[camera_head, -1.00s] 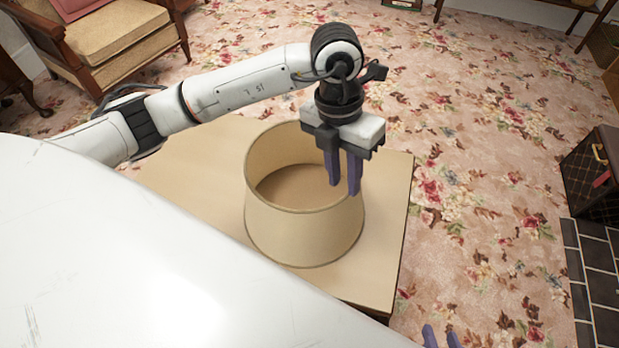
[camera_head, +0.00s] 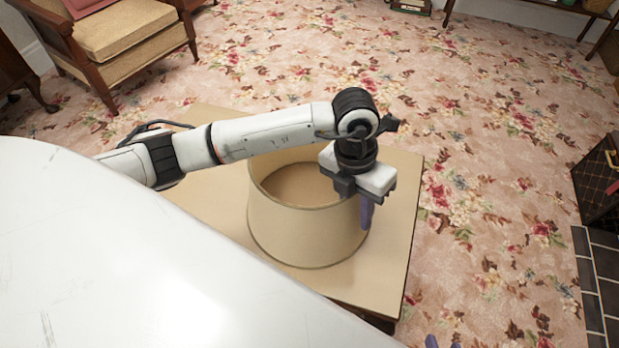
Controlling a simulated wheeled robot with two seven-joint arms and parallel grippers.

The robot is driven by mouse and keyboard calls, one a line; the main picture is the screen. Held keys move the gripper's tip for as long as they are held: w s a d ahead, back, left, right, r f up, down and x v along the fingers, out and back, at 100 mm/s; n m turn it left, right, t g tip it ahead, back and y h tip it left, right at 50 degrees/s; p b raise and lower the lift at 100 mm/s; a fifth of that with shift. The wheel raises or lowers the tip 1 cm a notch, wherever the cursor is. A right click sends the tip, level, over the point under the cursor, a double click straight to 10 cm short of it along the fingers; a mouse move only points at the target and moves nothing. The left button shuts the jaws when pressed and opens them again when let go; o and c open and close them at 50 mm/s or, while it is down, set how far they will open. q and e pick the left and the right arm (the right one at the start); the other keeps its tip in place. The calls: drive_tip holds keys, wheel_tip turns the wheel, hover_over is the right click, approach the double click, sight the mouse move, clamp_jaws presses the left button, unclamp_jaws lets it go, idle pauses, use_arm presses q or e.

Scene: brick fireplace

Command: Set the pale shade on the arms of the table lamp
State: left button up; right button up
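The pale shade (camera_head: 300,233) is a cream drum, wider at the bottom, standing upright on the tan tabletop with its open top facing up. My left gripper (camera_head: 361,212) is at the right side of its rim, pointing down. One purple finger shows outside the shade wall; the other is hidden, so I cannot tell whether they touch or grip the wall. My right gripper (camera_head: 443,343) shows only as purple fingertips at the bottom edge, apart and with nothing visible between them. The table lamp is not in view.
The tan table (camera_head: 385,240) has bare top around the shade. A wooden armchair (camera_head: 115,40) stands at the upper left. A dark case (camera_head: 598,185) and dark hearth tiles (camera_head: 602,285) are at the right. Floral carpet (camera_head: 490,200) lies open between.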

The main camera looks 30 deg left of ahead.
use_arm(q)
drive_tip(key=shift+f, duration=0.15)
clamp_jaws()
